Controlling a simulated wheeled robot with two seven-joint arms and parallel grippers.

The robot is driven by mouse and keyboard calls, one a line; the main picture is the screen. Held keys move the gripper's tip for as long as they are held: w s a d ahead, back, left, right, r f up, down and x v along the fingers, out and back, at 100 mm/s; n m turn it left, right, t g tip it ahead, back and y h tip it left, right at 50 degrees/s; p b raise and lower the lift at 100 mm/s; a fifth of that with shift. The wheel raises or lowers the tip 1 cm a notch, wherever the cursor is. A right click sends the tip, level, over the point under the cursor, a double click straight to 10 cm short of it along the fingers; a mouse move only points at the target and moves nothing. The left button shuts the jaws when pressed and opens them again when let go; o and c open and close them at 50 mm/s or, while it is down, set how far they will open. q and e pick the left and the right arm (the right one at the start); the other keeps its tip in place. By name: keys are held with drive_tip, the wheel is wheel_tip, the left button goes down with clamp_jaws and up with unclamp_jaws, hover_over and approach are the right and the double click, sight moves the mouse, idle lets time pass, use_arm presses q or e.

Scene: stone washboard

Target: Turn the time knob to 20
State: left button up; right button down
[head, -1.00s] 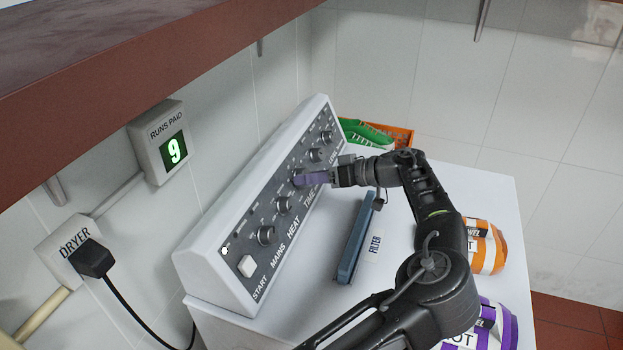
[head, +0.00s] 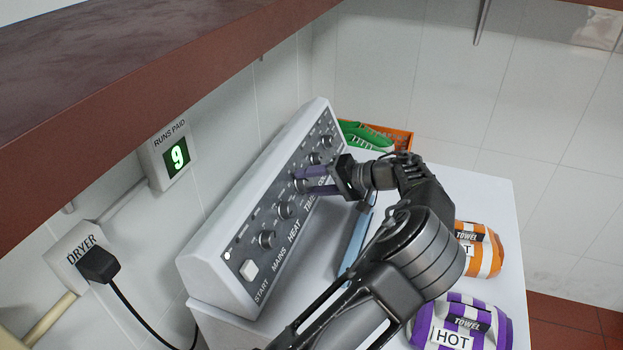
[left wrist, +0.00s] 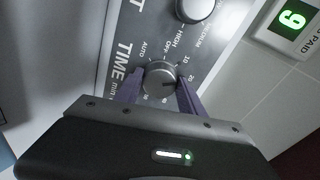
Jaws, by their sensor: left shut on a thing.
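The time knob (left wrist: 160,78) is a round grey dial on the dark panel, beside the TIME label in the left wrist view. A dark pointer line on it points right, toward the printed numbers near 20; the right finger partly covers that scale, so I cannot tell the exact mark. My left gripper (head: 298,180), with purple fingers, is shut on this knob, one finger on each side; it also shows in the left wrist view (left wrist: 159,82). In the head view the fingers mostly hide the knob. My right gripper is not in view.
The sloped control panel (head: 222,268) has more knobs and a white start button (head: 249,270). A blue filter bar (head: 357,248) is partly behind my arm. Orange (head: 482,250) and purple (head: 470,318) towels lie at right. A brown shelf (head: 130,60) overhangs the panel.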

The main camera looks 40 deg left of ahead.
use_arm(q)
drive_tip(key=shift+m+p, duration=0.3)
drive_tip(key=shift+m, duration=0.7)
drive_tip(key=o, duration=1.4)
drive_tip(key=shift+c, duration=0.2)
drive_tip(key=shift+d, duration=0.1)
drive_tip(key=shift+w+d+r, duration=0.15)
drive_tip(key=shift+d, duration=0.15)
drive_tip(key=b+v, duration=0.2)
drive_tip(key=v, duration=0.5)
